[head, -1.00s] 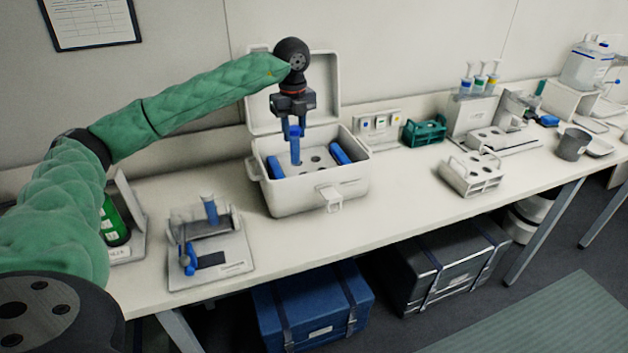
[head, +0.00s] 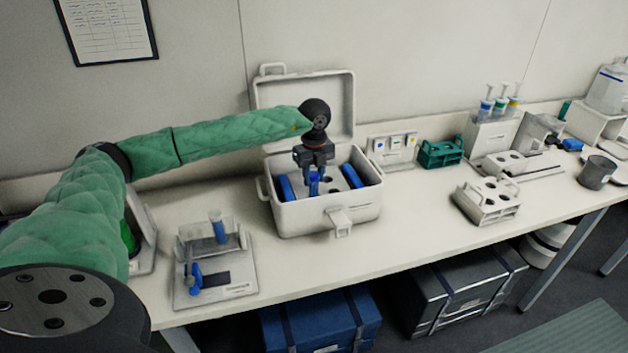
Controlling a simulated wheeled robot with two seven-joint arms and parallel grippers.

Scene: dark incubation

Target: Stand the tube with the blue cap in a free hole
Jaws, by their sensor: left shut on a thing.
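My left gripper (head: 314,180) points down inside the open white box (head: 322,217) and is shut on the blue-capped tube (head: 314,186). The tube is upright, and only a short upper part of it shows between the fingers. Its lower part is hidden, seemingly down in the rack floor of the box; I cannot tell how deep it sits. A dark hole (head: 335,183) shows to the right of the tube. My right gripper is not in view.
Blue blocks (head: 286,187) (head: 351,175) flank the holes inside the box. The raised lid (head: 335,105) stands behind my gripper. A device with a blue tube (head: 219,228) is at left. A white rack (head: 488,201) and green rack (head: 440,153) stand at right.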

